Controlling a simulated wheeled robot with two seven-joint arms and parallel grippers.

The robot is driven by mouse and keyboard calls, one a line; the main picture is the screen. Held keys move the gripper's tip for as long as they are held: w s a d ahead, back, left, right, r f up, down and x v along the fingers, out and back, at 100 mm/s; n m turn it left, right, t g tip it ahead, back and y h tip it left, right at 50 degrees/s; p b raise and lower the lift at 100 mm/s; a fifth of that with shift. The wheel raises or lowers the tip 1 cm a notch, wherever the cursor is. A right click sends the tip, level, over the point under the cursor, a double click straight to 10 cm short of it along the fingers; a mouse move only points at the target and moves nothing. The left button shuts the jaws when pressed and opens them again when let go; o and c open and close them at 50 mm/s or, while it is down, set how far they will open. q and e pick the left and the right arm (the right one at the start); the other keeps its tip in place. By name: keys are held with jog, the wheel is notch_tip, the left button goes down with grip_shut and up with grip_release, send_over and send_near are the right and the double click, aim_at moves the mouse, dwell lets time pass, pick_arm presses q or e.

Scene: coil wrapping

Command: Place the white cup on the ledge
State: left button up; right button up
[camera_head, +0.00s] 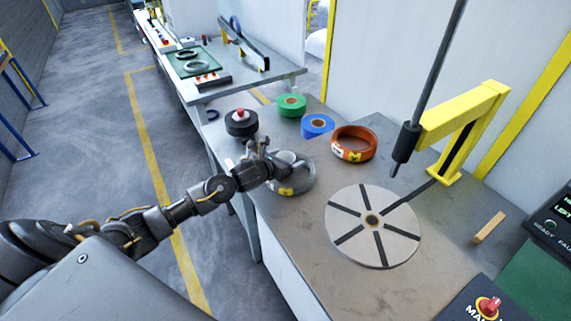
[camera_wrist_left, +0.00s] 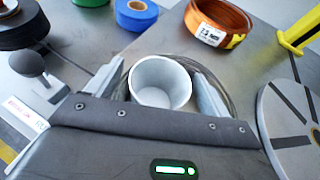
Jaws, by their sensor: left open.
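The white cup (camera_wrist_left: 160,84) stands upright and empty between the two fingers of my left gripper (camera_wrist_left: 163,88) in the left wrist view. The fingers flank it, open, with a small gap showing on the right side. A grey coil (camera_head: 304,180) lies around or just behind the cup; I cannot tell which. I cannot tell which surface is the ledge. My right gripper is not in view.
Beyond the cup are a copper coil (camera_head: 355,144), a blue roll (camera_head: 317,126), a green roll (camera_head: 291,105) and a black spool (camera_head: 241,123). To the right are a round turntable (camera_head: 372,226) and a yellow arm (camera_head: 463,130) with a rod.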

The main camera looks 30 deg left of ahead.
pick_arm(q)
jog(key=c, duration=1.1)
jog(key=shift+c, duration=0.2)
jog(key=shift+r+b, duration=0.3)
jog(key=shift+r, duration=0.15)
notch_tip(320, 180, up, 2)
jog(key=shift+r+b, duration=0.2)
jog(key=shift+b, duration=0.35)
jog(key=s+d+r, duration=0.6)
jog(key=s+r, duration=0.3)
jog(key=s, duration=0.3)
jog(key=shift+s+d+r, duration=0.2)
jog(key=shift+s+r, duration=0.1)
jog(key=shift+r, duration=0.05)
